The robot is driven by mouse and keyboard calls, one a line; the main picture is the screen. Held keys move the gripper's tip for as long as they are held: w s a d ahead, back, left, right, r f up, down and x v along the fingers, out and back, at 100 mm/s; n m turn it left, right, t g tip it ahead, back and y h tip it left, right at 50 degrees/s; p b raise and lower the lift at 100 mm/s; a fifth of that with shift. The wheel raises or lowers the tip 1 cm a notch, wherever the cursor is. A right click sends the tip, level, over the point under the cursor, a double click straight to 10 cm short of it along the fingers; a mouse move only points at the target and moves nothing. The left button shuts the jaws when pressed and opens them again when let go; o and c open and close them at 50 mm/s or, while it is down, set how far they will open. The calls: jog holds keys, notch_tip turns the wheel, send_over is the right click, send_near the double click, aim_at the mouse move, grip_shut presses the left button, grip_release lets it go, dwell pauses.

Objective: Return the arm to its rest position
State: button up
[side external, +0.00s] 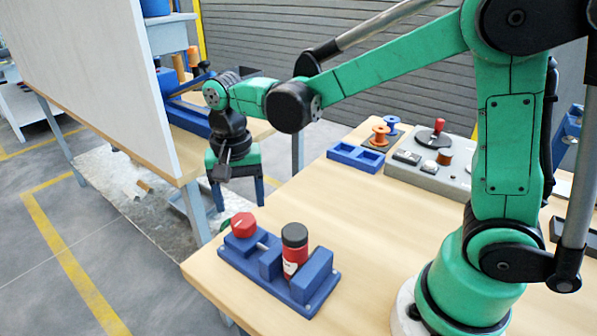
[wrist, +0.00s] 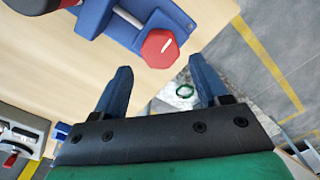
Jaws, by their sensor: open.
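My gripper (side external: 240,202), with a green palm and two blue fingers, hangs pointing down beyond the far left edge of the table in the side view. The fingers are spread apart with nothing between them. In the wrist view the gripper (wrist: 161,86) is open over the table edge and floor. My green arm reaches out leftward from its base, bent at the joints, high above the table.
A blue fixture (side external: 272,276) with a red knob (side external: 244,225) and a dark-capped red cylinder (side external: 294,250) stands at the table's near left. A grey control panel (side external: 425,165), blue tray (side external: 356,157) and orange spools (side external: 381,135) lie behind. A white board (side external: 95,75) stands at left. The table middle is clear.

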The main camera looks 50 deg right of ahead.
jog(key=shift+r, duration=0.45)
jog(key=shift+s+d+r+n, duration=0.25)
jog(key=shift+s+r+n, duration=0.05)
jog(key=shift+r, duration=0.05)
jog(key=s+d+r+n+t, duration=0.2)
jog(key=s+d+n+t, duration=0.2)
jog(key=s+n+t, duration=0.2)
jog(key=shift+s+d+n+t, duration=0.25)
jog(key=shift+n+t, duration=0.35)
jog(key=shift+n, duration=0.3)
